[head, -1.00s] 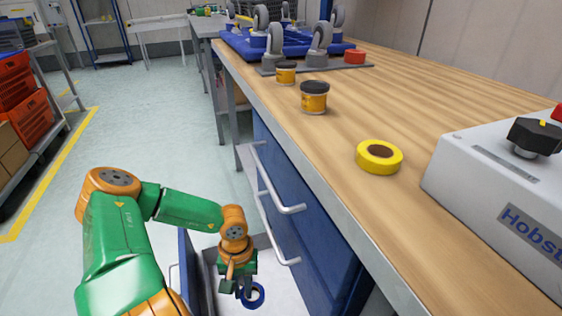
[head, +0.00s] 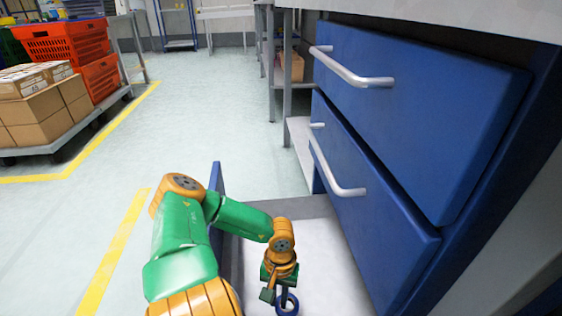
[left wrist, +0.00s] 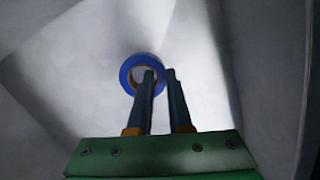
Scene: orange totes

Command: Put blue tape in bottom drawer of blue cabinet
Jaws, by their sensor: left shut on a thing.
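The blue tape (head: 287,304) is a blue ring at the bottom of the head view, at the tip of my left gripper (head: 284,294). In the left wrist view the blue tape (left wrist: 128,68) hangs at the fingertips of my left gripper (left wrist: 160,74), which is shut on its rim. The blue cabinet (head: 420,110) stands at the right with two shut drawers. Its bottom drawer (head: 217,180) is pulled out, with its blue front to the left and a pale interior. The gripper and tape are over this interior. Contact with the drawer floor cannot be told. My right gripper is out of view.
Silver handles (head: 345,72) stick out from the shut drawers above the open one. A trolley (head: 95,105) with orange totes (head: 62,42) and cardboard boxes (head: 40,115) stands at the left. The floor between is clear.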

